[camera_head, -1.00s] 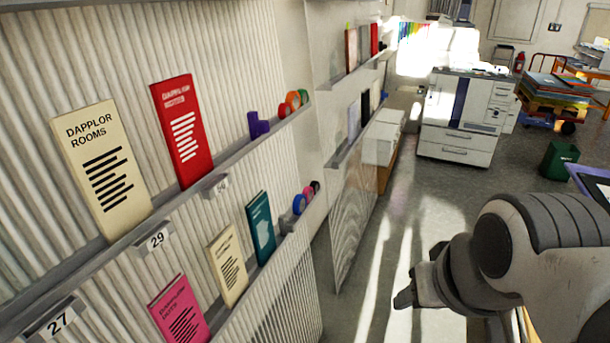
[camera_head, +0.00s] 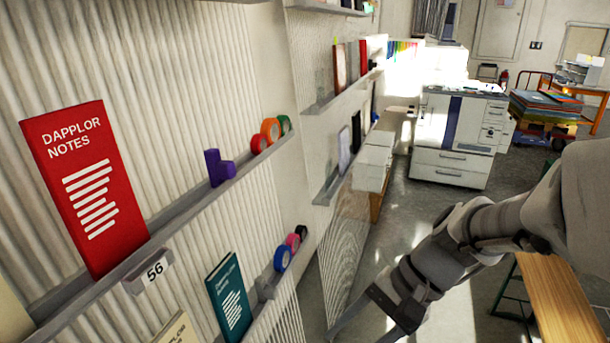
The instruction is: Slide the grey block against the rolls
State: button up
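A small grey block (camera_head: 266,286) stands on the lower wall shelf, just nearer to me than the rolls, with its outline hard to make out against the grey ledge. The rolls on that shelf are a blue roll (camera_head: 283,258), a pink roll (camera_head: 293,242) and a black roll (camera_head: 301,232), standing in a row. I cannot tell whether the block touches the blue roll. My gripper (camera_head: 345,322) reaches in from the right at the bottom edge, to the right of and below the shelf, apart from the block. Its fingertips are partly cut off, so its opening is unclear.
The upper shelf holds a red book (camera_head: 84,185), a purple L-shaped piece (camera_head: 219,167) and orange and green rolls (camera_head: 270,131). A teal book (camera_head: 229,300) stands on the lower shelf, on the near side of the block. A wooden table (camera_head: 565,300) is at right; open floor lies beyond my arm.

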jog(key=w+a+f+m+y+b, duration=0.2)
jog(key=w+f+m+y+b, duration=0.1)
jog(key=w+f+m+y, duration=0.35)
jog(key=m+t+y+b, duration=0.3)
jog(key=m+t+y, duration=0.1)
jog(key=m+t, duration=0.4)
send_near(277, 293)
jog(key=shift+m+g+h, duration=0.25)
jog(key=shift+g, duration=0.35)
jog(key=x, duration=0.3)
jog(key=b+x, duration=0.1)
jog(key=x, duration=0.3)
jog(key=r+x, duration=0.1)
jog(key=x, duration=0.3)
jog(key=shift+w, duration=0.2)
grip_shut()
